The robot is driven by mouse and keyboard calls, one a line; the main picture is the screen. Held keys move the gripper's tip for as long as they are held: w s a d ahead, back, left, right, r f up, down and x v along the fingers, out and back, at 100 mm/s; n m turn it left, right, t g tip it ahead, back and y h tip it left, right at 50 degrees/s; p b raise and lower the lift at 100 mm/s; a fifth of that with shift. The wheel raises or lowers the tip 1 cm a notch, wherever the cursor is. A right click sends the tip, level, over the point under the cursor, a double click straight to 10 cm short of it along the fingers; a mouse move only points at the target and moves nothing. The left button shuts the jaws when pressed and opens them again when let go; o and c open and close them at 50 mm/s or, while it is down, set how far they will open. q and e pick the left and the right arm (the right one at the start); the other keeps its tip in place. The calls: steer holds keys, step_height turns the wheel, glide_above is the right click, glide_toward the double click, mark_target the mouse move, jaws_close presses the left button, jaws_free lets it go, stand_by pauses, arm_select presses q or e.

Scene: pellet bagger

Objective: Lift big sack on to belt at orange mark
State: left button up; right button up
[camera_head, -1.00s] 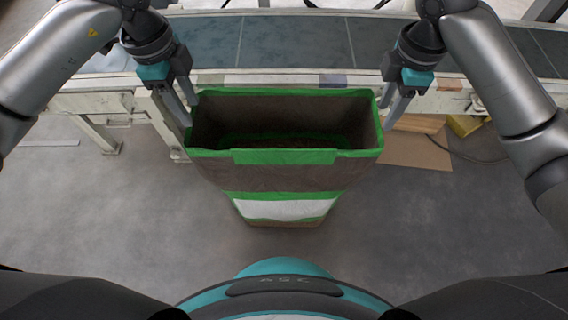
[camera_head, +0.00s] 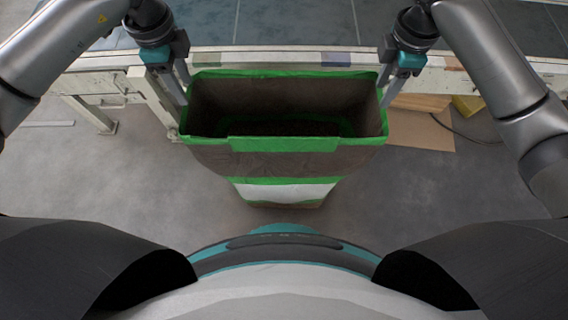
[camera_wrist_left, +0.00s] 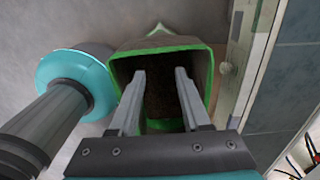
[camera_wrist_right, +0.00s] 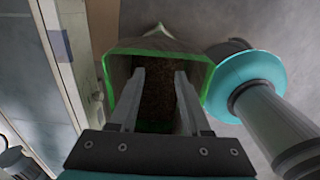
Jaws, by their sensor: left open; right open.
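The big sack (camera_head: 285,160) is brown with green edging and a white band, and stands upright in front of the belt with its mouth open. Dark contents show low inside it. My left gripper (camera_head: 182,98) is at the left end of its rim, and my right gripper (camera_head: 384,98) is at the right end. Both wrist views show parted fingers over the sack's mouth, left (camera_wrist_left: 160,74) and right (camera_wrist_right: 160,74); whether they touch the rim is unclear. The blue-grey belt (camera_head: 300,24) runs behind the sack. I cannot clearly make out an orange mark.
The belt's pale frame (camera_head: 110,84) with its legs stands right behind the sack. A purple-grey patch (camera_head: 337,58) lies on its edge. Cardboard (camera_head: 420,130) and a yellow object (camera_head: 468,106) lie on the floor at right.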

mark_target(198, 113)
arm_select(q)
step_height(198, 113, down, 11)
steer(key=shift+r, duration=0.15)
arm_select(e)
step_height(198, 113, down, 11)
steer(key=shift+r, duration=0.15)
arm_select(q)
jaws_close()
arm_select(e)
jaws_close()
stand_by(0.7)
arm_select(q)
steer(key=shift+w+r, duration=0.15)
steer(key=shift+r, duration=0.05)
arm_select(e)
steer(key=shift+w+r, duration=0.1)
steer(key=shift+r, duration=0.15)
